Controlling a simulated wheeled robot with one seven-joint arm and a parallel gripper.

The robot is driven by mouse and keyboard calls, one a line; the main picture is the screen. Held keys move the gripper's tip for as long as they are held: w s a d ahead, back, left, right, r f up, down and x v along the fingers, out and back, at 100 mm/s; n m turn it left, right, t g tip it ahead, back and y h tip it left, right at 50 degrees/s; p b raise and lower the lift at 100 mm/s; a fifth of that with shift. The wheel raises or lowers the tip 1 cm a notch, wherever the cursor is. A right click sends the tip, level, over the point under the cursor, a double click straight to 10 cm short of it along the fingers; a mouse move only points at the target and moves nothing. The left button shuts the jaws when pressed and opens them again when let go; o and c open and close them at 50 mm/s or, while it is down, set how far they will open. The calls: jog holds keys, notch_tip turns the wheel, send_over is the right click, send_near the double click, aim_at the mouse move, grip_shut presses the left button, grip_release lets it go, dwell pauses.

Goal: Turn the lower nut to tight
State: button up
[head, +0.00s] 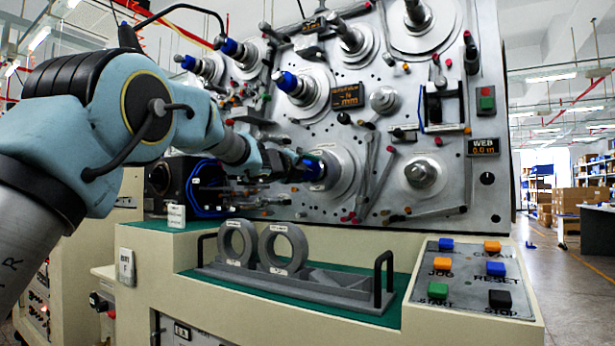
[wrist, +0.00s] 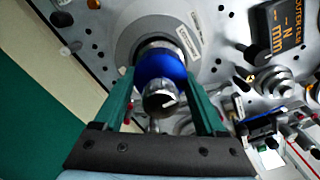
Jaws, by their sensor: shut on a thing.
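The lower nut (head: 316,167) is blue and sits on the lower spindle (head: 342,168) of the grey machine panel. In the head view my arm reaches in from the left and my gripper (head: 306,166) is at this nut, partly covering it. In the wrist view the blue lower nut (wrist: 160,66) lies between the two green fingers of my gripper (wrist: 160,78), which is shut on it from both sides. The bright round spindle end (wrist: 161,101) sticks out through the nut towards the camera. Any gap between the nut and the spindle's flange is too small to judge.
Another blue nut (head: 287,82) is on the spindle above, with more spindles, levers and knobs around. A grey holder (head: 330,284) with two upright rings stands on the green ledge below. A button panel (head: 470,278) is at lower right.

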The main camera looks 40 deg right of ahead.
jog(key=shift+f+m+b, duration=0.1)
jog(key=shift+m+b, duration=0.25)
jog(key=shift+m, duration=0.45)
jog(key=o, duration=1.3)
jog(key=b+v, duration=0.3)
jog(key=v, duration=0.8)
